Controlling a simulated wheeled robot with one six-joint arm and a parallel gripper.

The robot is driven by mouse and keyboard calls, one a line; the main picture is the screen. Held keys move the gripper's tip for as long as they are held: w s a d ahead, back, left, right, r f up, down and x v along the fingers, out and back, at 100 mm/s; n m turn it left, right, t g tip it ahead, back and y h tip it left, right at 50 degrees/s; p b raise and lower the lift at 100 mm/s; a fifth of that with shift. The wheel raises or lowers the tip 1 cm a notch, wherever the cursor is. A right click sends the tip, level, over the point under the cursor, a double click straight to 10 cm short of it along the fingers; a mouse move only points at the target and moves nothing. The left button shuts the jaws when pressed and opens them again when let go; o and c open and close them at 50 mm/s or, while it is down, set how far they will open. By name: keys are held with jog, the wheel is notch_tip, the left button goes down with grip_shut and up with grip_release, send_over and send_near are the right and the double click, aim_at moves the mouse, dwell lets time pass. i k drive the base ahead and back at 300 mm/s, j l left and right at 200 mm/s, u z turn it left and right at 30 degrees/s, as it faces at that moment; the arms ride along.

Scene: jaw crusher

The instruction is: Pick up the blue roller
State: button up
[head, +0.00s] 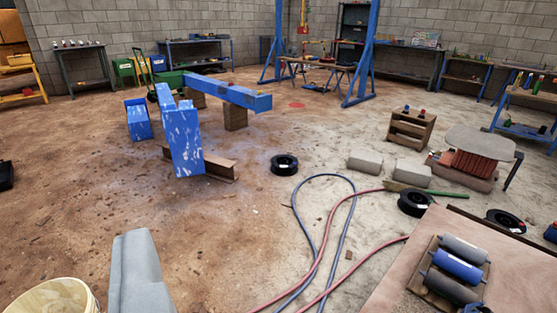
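The blue roller (457,265) lies at the bottom right, the middle one of three rollers on a small wooden board or cradle (420,283). A grey roller (466,248) lies just behind it and a darker grey roller (449,287) lies just in front. The board rests on a brown-topped table (392,284). I cannot make out my gripper in this view, so its state does not show.
Red and blue hoses (345,235) loop across the floor left of the table. Black rings (284,165), pale blocks (365,163) and a broom (410,187) lie beyond. A grey upright shape (140,272) and a bucket (52,297) stand bottom left. Blue beams (185,140) stand mid-left.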

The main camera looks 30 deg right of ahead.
aim_at(453, 266)
jog(key=i+j+z, duration=0.1)
jog(key=i, duration=0.5)
jog(key=i+j+z, duration=0.15)
jog(key=i, duration=0.45)
jog(key=i+l+z, duration=0.15)
jog(key=i+z, duration=0.55)
jog(key=z, duration=0.2)
jog(key=i+j+z, duration=0.15)
jog(key=i+z, duration=0.3)
jog(key=i+j+z, duration=0.2)
jog(key=z, duration=0.25)
jog(key=i+z, duration=0.3)
jog(key=z, duration=0.15)
jog(key=i+j+z, duration=0.1)
jog(key=i+z, duration=0.15)
jog(key=z, duration=0.2)
jog(key=i+j+z, duration=0.2)
jog(key=z, duration=0.3)
jog(key=i+j+z, duration=0.2)
jog(key=z, duration=0.25)
jog(key=j, duration=0.1)
